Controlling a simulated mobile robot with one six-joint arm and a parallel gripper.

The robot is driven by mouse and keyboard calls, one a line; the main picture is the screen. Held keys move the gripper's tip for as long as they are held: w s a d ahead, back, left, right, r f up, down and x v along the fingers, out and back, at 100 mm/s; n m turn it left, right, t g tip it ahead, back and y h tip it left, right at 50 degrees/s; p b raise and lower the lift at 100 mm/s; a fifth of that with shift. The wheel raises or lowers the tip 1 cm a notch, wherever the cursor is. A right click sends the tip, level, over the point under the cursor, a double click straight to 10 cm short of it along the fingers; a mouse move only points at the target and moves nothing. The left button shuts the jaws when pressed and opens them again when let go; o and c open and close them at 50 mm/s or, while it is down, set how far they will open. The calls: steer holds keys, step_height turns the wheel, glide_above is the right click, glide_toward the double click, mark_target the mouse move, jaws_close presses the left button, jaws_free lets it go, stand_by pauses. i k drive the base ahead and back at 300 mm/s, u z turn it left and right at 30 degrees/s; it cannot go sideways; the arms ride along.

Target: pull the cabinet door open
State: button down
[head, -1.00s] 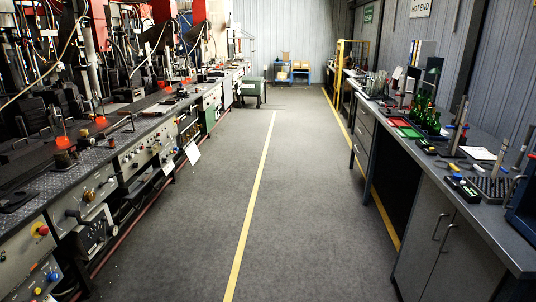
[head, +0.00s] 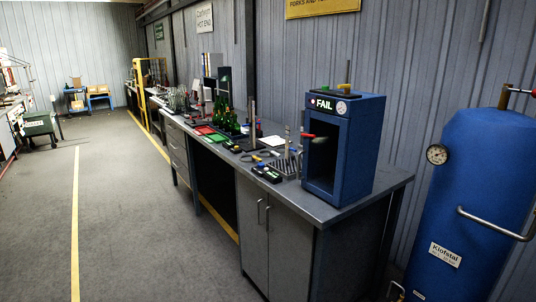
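A grey cabinet (head: 268,238) with two doors is built into the near end of the workbench on the right. Its left door (head: 251,222) and right door (head: 284,245) both look shut. Each door has an upright bar handle. The left handle (head: 259,211) and right handle (head: 267,216) stand close together near the middle seam. My gripper is not in view.
The bench top (head: 330,209) carries a blue box marked FAIL (head: 345,150), green bottles (head: 222,112) and small tools. A blue tank (head: 470,190) stands at right. The grey floor (head: 150,230) before the cabinet is clear, with a yellow line (head: 75,220).

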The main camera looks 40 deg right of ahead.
mark_target(335, 199)
steer(key=z, duration=4.6)
steer(key=i, duration=0.1)
steer(key=u, duration=2.95)
steer(key=k, duration=0.95)
steer(key=u, duration=0.15)
steer(key=i, duration=0.8)
